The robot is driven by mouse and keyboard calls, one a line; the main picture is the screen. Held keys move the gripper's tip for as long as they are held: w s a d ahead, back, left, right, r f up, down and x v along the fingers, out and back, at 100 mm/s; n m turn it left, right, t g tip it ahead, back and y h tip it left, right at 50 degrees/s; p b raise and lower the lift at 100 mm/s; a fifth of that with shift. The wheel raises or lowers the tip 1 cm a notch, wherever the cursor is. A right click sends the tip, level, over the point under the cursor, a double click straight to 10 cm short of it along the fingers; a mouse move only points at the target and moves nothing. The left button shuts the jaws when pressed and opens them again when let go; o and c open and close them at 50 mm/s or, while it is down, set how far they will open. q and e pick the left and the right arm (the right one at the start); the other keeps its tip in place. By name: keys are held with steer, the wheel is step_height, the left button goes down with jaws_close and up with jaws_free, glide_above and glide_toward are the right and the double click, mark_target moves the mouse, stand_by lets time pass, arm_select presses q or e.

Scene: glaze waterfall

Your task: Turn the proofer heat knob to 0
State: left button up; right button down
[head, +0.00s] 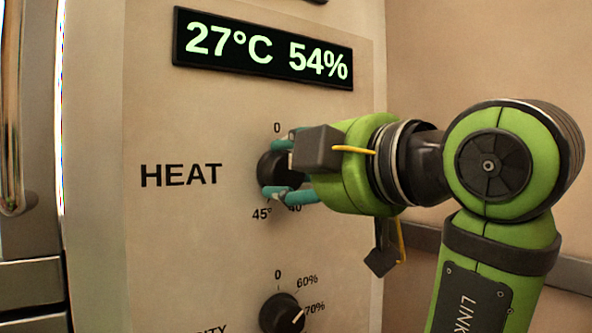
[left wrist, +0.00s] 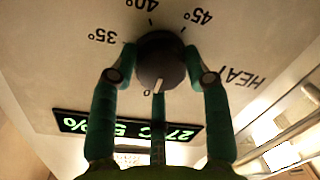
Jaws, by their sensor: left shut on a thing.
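The dark round HEAT knob (head: 268,167) sits on the beige proofer panel, with its 0 mark above and 45° and 40° marks below. It also shows in the left wrist view (left wrist: 160,58), where the scene is upside down. My left gripper (head: 283,166) is shut on the knob, with teal fingers at its sides; the fingers also show in the left wrist view (left wrist: 160,75). The knob's white pointer mark (left wrist: 158,85) points toward the 0 label, which a finger partly covers. I cannot tell whether it lines up exactly. My right gripper is not in view.
The lit display (head: 264,50) above the knob reads 27°C 54%. A second dark knob (head: 283,313) with percent marks sits below, its pointer near 70%. A metal door handle (head: 12,110) stands at far left. A wall is close at right.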

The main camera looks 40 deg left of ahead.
mark_target(275, 89)
arm_select(q)
steer(key=shift+r, duration=0.15)
steer(key=o, duration=1.1)
steer(key=shift+s+a, duration=0.1)
steer(key=shift+s, duration=0.05)
steer(key=shift+o, duration=0.2)
step_height(275, 89, up, 10)
steer(key=shift+f, duration=0.1)
